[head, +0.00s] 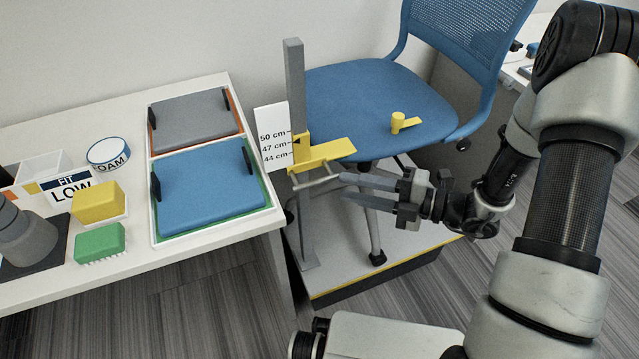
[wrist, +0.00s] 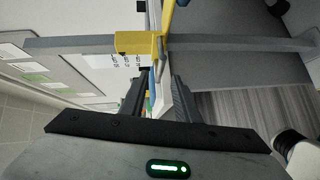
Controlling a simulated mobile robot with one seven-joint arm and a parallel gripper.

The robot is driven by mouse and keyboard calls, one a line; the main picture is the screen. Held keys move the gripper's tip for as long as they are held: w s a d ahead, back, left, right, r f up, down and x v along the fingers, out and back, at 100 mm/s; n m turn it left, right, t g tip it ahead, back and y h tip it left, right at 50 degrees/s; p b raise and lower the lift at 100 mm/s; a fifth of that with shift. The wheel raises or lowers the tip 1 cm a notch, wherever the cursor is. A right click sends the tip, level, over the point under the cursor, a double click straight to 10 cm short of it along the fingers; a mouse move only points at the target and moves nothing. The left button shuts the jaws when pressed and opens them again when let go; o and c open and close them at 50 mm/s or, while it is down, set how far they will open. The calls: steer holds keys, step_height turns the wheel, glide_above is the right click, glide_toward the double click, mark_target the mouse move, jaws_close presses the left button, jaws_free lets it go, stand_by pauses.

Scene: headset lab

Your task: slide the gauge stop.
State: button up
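The gauge is a grey upright post (head: 294,80) with a white scale card (head: 270,125) marked 50, 47 and 44 cm. The yellow gauge stop (head: 302,150) is around the post beside these marks, and its flat yellow arm (head: 328,153) reaches right. The stop also shows in the wrist view (wrist: 140,43). A thin grey bar (head: 315,185) extends right below the yellow arm. My gripper (head: 343,187) is open, its fingers apart and pointing left at the bar's end. I cannot tell whether they touch it. The exact reading is unclear.
The white table (head: 190,262) at left holds blue (head: 210,182) and grey (head: 192,114) pads, and yellow (head: 97,202) and green (head: 100,243) blocks.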

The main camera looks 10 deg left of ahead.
mark_target(324, 182)
steer(key=b+x, duration=0.1)
steer(key=x, duration=0.7)
steer(key=shift+a, duration=0.1)
steer(key=shift+c, duration=0.2)
steer(key=shift+r, duration=0.1)
jaws_close()
